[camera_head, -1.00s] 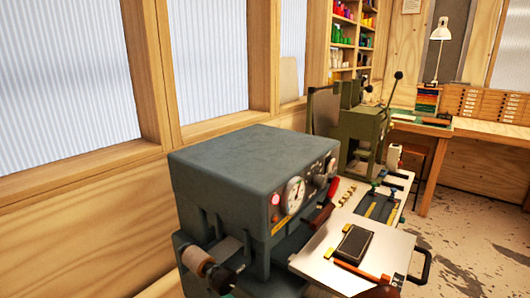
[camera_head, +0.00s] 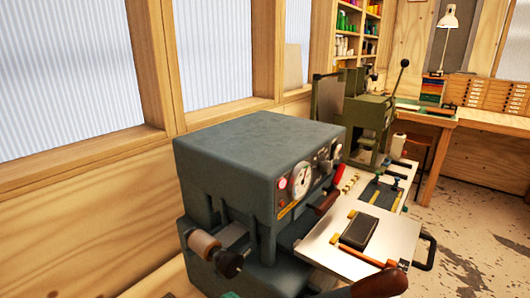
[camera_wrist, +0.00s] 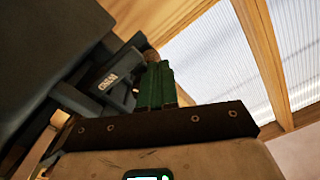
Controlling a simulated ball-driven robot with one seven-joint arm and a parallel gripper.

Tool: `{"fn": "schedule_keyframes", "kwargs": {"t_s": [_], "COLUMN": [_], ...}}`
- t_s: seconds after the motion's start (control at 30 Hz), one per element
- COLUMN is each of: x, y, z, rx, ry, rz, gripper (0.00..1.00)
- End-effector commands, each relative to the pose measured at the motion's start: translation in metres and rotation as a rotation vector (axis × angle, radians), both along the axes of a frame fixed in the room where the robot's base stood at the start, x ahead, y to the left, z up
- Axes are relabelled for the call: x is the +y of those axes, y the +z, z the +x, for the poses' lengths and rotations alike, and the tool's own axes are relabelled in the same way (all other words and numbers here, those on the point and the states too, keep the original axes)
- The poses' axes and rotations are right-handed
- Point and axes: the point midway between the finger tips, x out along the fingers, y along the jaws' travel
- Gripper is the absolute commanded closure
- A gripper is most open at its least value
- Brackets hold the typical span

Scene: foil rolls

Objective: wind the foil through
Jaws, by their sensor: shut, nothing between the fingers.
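A dark grey press (camera_head: 258,150) with a dial and a red lamp fills the middle of the head view. A pale copper-coloured roll (camera_head: 203,245) sits low on its left side, with a black knob (camera_head: 229,263) at its near end. I cannot make out a loose strip of foil. My gripper's green fingers (camera_wrist: 155,66) are together in the wrist view, with nothing seen between them. They point at the dark machine's side, close to a black labelled part (camera_wrist: 108,80); I cannot tell whether they touch it. A tan rounded part (camera_wrist: 62,132) shows at lower left.
A pale plate (camera_head: 345,262) with a dark block (camera_head: 374,232) juts from the press's front right. A brown handle (camera_head: 385,284) lies at the bottom edge. A green machine (camera_head: 368,120) stands behind. The wooden wall is close on the left; floor is open at right.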

Motion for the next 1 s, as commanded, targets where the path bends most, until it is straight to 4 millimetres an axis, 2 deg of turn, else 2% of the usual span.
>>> {"fn": "schedule_keyframes", "kwargs": {"t_s": [0.23, 0.57, 0.77, 0.87, 1.0], "x": [-0.024, -0.029, -0.029, -0.037, -0.072], "y": [-0.001, 0.000, -0.001, -0.014, -0.064], "z": [-0.014, -0.018, -0.018, -0.018, -0.026], "rx": [0.000, 0.000, 0.000, 0.024, 0.131], "ry": [-0.009, -0.010, -0.012, -0.024, -0.076], "rz": [0.000, -0.001, -0.002, -0.042, -0.203], "gripper": [1.00, 1.00, 0.83, 0.73, 0.60]}}
